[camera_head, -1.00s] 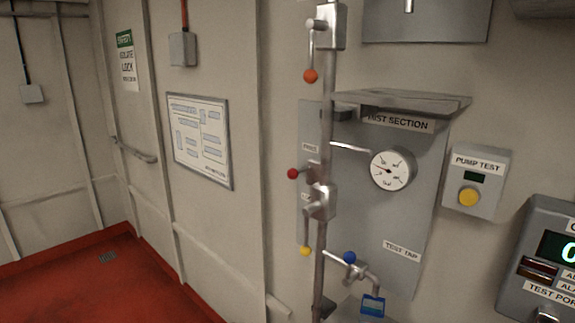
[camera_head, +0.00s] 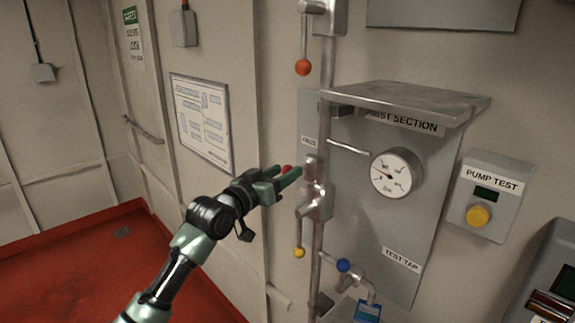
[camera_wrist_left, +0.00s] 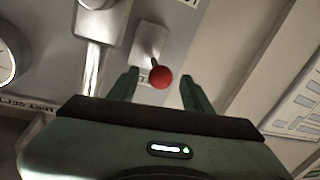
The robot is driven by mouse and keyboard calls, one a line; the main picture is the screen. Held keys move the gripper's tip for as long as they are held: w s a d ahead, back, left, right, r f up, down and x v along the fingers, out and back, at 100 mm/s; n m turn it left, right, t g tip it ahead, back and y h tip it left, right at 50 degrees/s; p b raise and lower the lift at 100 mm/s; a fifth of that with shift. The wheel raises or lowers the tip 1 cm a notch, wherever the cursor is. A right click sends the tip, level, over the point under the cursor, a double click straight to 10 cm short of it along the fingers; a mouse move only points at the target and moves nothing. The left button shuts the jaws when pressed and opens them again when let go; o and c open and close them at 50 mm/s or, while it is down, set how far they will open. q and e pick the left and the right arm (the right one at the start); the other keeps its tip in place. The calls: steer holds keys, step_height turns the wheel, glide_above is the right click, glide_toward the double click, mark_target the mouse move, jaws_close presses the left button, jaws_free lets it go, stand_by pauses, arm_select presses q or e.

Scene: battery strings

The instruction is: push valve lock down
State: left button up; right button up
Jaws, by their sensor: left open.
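The valve assembly is on a vertical pipe (camera_head: 325,120) in front of a grey panel. A red ball knob (camera_head: 287,168) sits on a short lever at mid-height and is partly hidden by my fingers. In the left wrist view the red knob (camera_wrist_left: 161,77) shows between the fingertips, apart from both. My left gripper (camera_head: 285,175) is open around the knob's sides. A yellow ball (camera_head: 299,253) hangs on a lever below, and an orange ball (camera_head: 303,67) hangs on one above. I cannot tell which part is the valve lock. My right gripper is not in view.
A metal shelf (camera_head: 410,98) juts out above the round gauge (camera_head: 396,173). A blue-knobbed tap (camera_head: 343,266) with a blue padlock (camera_head: 367,312) is below. A pump test box (camera_head: 488,196) is on the right. The floor (camera_head: 70,265) at left is clear.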

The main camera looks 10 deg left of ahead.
arm_select(q)
steer(key=shift+x, duration=1.1)
steer(key=shift+f, duration=0.1)
steer(key=shift+c, duration=0.3)
jaws_close()
